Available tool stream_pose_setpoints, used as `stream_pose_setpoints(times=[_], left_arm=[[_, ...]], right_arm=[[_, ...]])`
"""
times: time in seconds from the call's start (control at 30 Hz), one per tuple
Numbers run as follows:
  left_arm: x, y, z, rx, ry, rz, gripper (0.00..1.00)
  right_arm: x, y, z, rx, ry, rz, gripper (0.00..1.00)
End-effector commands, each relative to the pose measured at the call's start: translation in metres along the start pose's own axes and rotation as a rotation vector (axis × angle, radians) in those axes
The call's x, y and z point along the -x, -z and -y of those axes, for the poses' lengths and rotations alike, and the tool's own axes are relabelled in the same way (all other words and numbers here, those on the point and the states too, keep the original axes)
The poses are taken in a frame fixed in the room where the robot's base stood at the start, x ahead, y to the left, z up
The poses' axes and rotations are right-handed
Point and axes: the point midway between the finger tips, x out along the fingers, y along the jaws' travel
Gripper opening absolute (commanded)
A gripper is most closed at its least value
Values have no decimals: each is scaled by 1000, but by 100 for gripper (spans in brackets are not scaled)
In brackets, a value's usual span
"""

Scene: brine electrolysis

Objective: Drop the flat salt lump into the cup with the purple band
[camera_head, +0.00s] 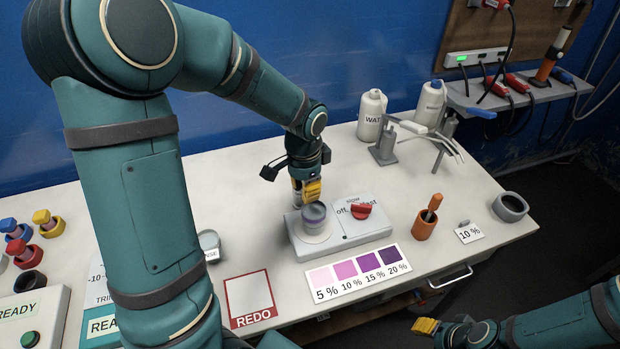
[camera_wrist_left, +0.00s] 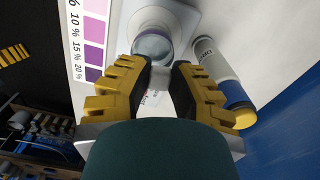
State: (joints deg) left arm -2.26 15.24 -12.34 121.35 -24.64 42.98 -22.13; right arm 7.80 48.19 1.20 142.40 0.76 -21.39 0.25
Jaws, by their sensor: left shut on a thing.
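The cup with the purple band (camera_head: 314,217) stands on the white stirrer plate (camera_head: 350,236), which has a red knob. In the left wrist view the cup (camera_wrist_left: 153,46) is open toward me, just beyond my fingertips. My left gripper (camera_head: 309,190) is above and slightly behind the cup. In the left wrist view its yellow and black fingers (camera_wrist_left: 160,82) are shut on a small pale grey lump (camera_wrist_left: 160,77), close to the cup's rim. The lump is hidden in the head view. My right gripper (camera_head: 425,326) is off the table's front edge at the lower right; its jaw opening is unclear.
A colour chart (camera_head: 359,273) and a red-framed REDO card (camera_head: 250,299) lie in front. An orange pot with a tool (camera_head: 426,225), a 10 % card (camera_head: 468,234) and a grey dish (camera_head: 510,207) stand right. A white and blue cylinder (camera_wrist_left: 222,72) is beside my left fingers.

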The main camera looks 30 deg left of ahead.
Motion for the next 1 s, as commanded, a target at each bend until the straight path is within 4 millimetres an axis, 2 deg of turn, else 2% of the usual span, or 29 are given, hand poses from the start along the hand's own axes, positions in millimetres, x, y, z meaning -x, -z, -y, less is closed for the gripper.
stream_pose_setpoints(times=[0.53,0.9,0.93,1.0], left_arm=[[-55,0,0,1,0,1,3],[-59,0,0,1,0,1,3],[-59,0,0,1,0,1,30],[-59,0,0,1,0,1,53]], right_arm=[[-43,-13,-15,6,-3,21,47],[-45,-16,-16,8,-2,27,47],[-45,-16,-16,8,-2,26,47],[-45,-16,-16,8,-2,26,47]])
